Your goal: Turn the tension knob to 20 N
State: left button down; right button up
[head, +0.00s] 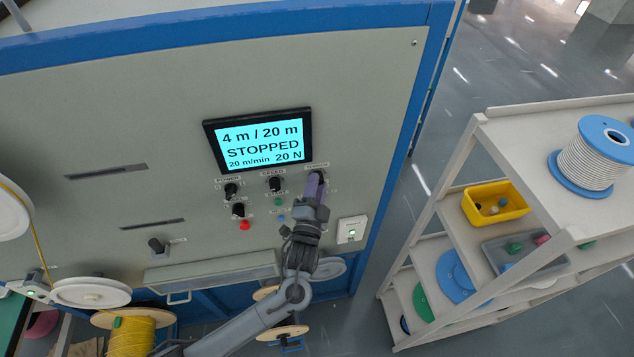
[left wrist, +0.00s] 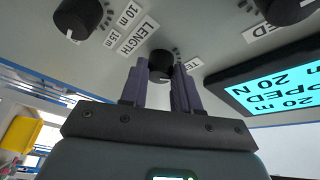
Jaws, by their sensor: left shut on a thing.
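The tension knob (left wrist: 161,66) is a black dial on the grey panel, between the fingertips of my left gripper (left wrist: 160,78) in the left wrist view. The purple fingers are shut on it from both sides, and part of a label shows beside it. In the head view my left gripper (head: 316,184) covers the knob, at the right end of the upper knob row. The knob's pointer is hard to make out. The screen (head: 262,140) reads 4 m / 20 m, STOPPED, 20 m/min and 20 N. My right gripper is out of view.
Other black knobs (head: 275,184) and a red button (head: 244,225) sit left of my gripper. A white box (head: 351,229) with a green light is to its right. A shelf rack (head: 478,125) with a cable spool (head: 592,160) and yellow bin (head: 496,203) stands right of the machine.

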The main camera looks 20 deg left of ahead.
pick_arm(q)
jog(key=shift+m+g+h, duration=0.3)
jog(key=shift+m, duration=0.9)
jog(key=c, duration=0.8)
grip_release()
jog(key=shift+r, duration=0.1)
jog(key=shift+s+d+f+b, duration=0.15)
jog(key=shift+s+d+b, duration=0.25)
jog(key=shift+s, duration=1.35)
jog(key=shift+s+d+f+b, duration=0.15)
jog(key=shift+s+b, duration=0.5)
jog(key=shift+s, duration=1.15)
jog(key=shift+s+d+f+b, duration=0.1)
jog(key=shift+s+d+b, duration=0.3)
jog(key=shift+s, duration=1.35)
jog(key=shift+f, duration=0.15)
